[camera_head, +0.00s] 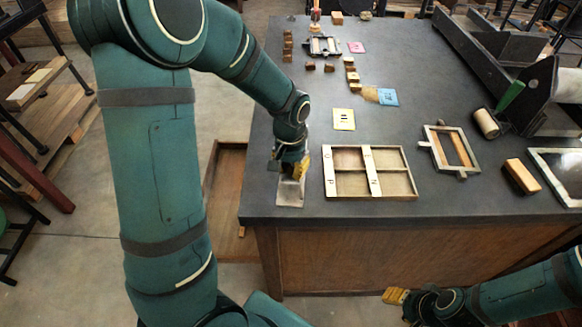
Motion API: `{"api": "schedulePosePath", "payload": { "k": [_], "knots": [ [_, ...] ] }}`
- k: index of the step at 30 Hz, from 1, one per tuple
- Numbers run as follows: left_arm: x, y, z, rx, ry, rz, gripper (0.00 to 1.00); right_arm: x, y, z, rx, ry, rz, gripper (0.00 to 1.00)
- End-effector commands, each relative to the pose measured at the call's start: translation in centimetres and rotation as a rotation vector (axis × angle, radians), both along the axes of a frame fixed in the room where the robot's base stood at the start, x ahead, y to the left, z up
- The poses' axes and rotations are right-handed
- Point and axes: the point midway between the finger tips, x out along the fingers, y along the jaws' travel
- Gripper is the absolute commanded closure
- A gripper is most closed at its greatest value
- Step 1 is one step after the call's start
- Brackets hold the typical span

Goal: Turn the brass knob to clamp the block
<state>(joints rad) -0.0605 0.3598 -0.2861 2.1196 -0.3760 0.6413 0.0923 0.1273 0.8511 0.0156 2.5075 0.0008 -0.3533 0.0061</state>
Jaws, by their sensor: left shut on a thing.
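My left gripper (300,168) points down at the table's left front corner. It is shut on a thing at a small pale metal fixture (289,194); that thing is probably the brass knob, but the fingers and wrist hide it. I cannot make out a clamped block at this fixture; the gripper covers its upper part. My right gripper (396,296) is low in front of the table, apart from everything on it, with its yellow fingers pointing left. It is too small and turned away to tell whether it is open.
A divided wooden frame (412,188) lies just right of the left gripper on the dark table (460,205). Further right are a metal frame (437,159), a wooden block (521,176), a roller (486,123) and a large press (553,110). Small blocks and cards lie behind.

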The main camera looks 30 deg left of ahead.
Motion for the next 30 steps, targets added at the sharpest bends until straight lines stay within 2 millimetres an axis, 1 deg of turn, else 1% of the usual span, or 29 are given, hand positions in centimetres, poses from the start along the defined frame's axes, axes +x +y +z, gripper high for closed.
{"api": "schedulePosePath", "payload": {
  "k": [7, 8, 9, 10, 11, 20, 23, 26, 30],
  "knots": [
    [0.0, 0.0, 0.0, 0.0, 0.001, -0.007, 1.0, 0.0, 0.0, 0.0, 0.0, -0.001, 0.0, 0.53],
    [0.0, 0.0, 0.0, 0.0, 0.001, -0.007, 0.76, 0.0, 0.0, 0.0, 0.0, -0.001, 0.0, 0.53],
    [0.0, 0.0, 0.0, 0.0, 0.001, -0.007, 0.62, 0.0, 0.0, 0.0, 0.0, -0.001, 0.0, 0.53],
    [0.0, 0.0, 0.0, 0.0, 0.001, -0.006, 0.52, 0.0, 0.0, 0.0, 0.0, -0.001, 0.0, 0.53],
    [0.0, 0.0, 0.0, 0.0, 0.001, -0.006, 0.46, 0.0, 0.0, 0.0, 0.0, -0.001, 0.0, 0.53],
    [0.0, 0.0, 0.0, 0.0, 0.0, -0.006, 0.46, 0.0, 0.0, 0.0, 0.0, -0.001, 0.0, 0.53],
    [0.1, 0.0, 0.6, 0.0, -0.002, -0.006, 0.46, 0.0, 0.0, 0.0, 0.0, 0.0, 0.0, 0.53],
    [0.1, 0.0, 1.9, 0.0, -0.005, -0.006, 0.46, 0.0, 0.0, 0.0, 0.0, 0.0, 0.0, 0.53],
    [0.1, 0.1, 4.7, 0.0, -0.006, -0.005, 0.46, 0.0, 0.0, 0.0, 0.0, 0.0, 0.0, 0.53]
  ]
}}
